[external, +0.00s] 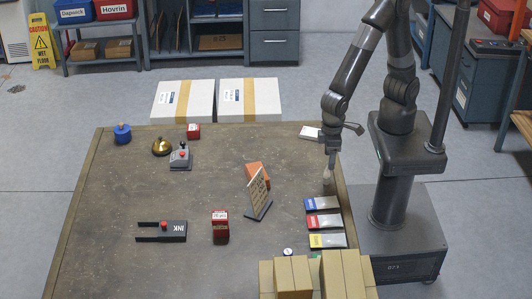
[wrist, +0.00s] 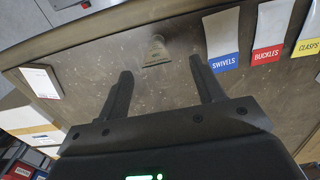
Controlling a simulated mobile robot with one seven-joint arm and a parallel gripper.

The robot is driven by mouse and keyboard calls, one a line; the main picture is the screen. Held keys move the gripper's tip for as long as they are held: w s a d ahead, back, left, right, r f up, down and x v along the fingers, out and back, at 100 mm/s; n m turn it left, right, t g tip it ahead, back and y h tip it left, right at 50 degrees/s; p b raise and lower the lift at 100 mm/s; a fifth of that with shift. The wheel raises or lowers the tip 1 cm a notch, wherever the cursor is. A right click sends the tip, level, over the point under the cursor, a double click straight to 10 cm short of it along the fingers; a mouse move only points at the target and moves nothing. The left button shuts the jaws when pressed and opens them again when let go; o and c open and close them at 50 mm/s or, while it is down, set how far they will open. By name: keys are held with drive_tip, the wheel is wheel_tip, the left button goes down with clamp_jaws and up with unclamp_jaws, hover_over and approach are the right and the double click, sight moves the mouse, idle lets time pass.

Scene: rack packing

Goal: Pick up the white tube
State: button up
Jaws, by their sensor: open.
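A small pale tube (external: 327,178) stands on the table near its right edge, just beyond the blue-labelled packet. In the wrist view the tube (wrist: 155,50) looks dull grey-beige and sits ahead of the fingertips, between their lines. My gripper (wrist: 160,68) is open with nothing between its two dark fingers. In the external view my gripper (external: 331,148) points down above the tube. Whether the fingers touch the tube is not clear.
Packets labelled swivels (wrist: 221,40), buckles (wrist: 267,35) and clasps (wrist: 311,38) lie in a row beside the tube. A white box (external: 309,132) lies at the table's far right edge. Cardboard boxes (external: 292,275) stand at the near edge.

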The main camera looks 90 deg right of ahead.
sight(327, 174)
drive_tip(key=shift+w+d+f, duration=0.1)
drive_tip(key=shift+d+f, duration=0.05)
drive_tip(key=shift+f, duration=1.4)
drive_tip(key=shift+w+d+f, duration=0.1)
drive_tip(key=shift+f, duration=1.45)
drive_tip(key=c, duration=1.1)
